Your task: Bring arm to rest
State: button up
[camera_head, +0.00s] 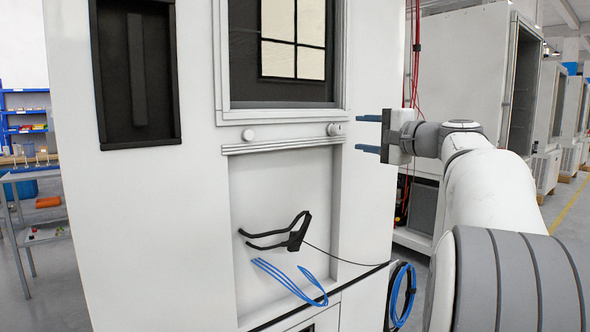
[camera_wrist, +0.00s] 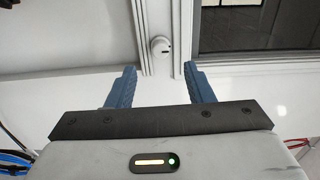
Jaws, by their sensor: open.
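My gripper (camera_head: 368,133) is open and empty, at the right side of the white test chamber (camera_head: 205,200), level with the ledge under its window. In the wrist view, the two blue fingers of my gripper (camera_wrist: 158,85) stand apart. A small round white knob (camera_wrist: 160,46) shows beyond the gap between them. My arm (camera_head: 485,190) reaches in from the lower right in the head view. I cannot tell whether the fingers touch the chamber.
A black forked object (camera_head: 293,237) with a cable sits in the chamber's recess, near blue cables (camera_head: 290,283). More blue cable (camera_head: 402,295) hangs at the chamber's right side. A grey table (camera_head: 22,195) stands at the left. Other chambers (camera_head: 468,80) stand behind at the right.

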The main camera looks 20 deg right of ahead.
jog(key=s+a+f+n+g+p, duration=0.2)
jog(key=s+a+f+g+p, duration=0.15)
jog(key=a+p, duration=0.35)
jog(key=s+a+f+n+g+p, duration=0.3)
jog(key=a+f+g+p, duration=0.2)
jog(key=a, duration=0.5)
jog(key=s+a+f+n+g+h+p, duration=0.1)
jog(key=s+f+n+g+h+p, duration=0.1)
jog(key=s, duration=0.5)
jog(key=s+a+f+n+g+h+p, duration=0.1)
jog(key=s+f+n+g+h+p, duration=0.1)
jog(key=s+f+n+p, duration=0.2)
jog(key=s+a+f+n+g+h+p, duration=0.2)
jog(key=s+p, duration=0.3)
jog(key=s, duration=0.5)
jog(key=shift+s+f+n+p, duration=0.15)
jog(key=shift+f+n+p, duration=0.25)
jog(key=shift+f, duration=0.25)
jog(key=shift+a, duration=0.1)
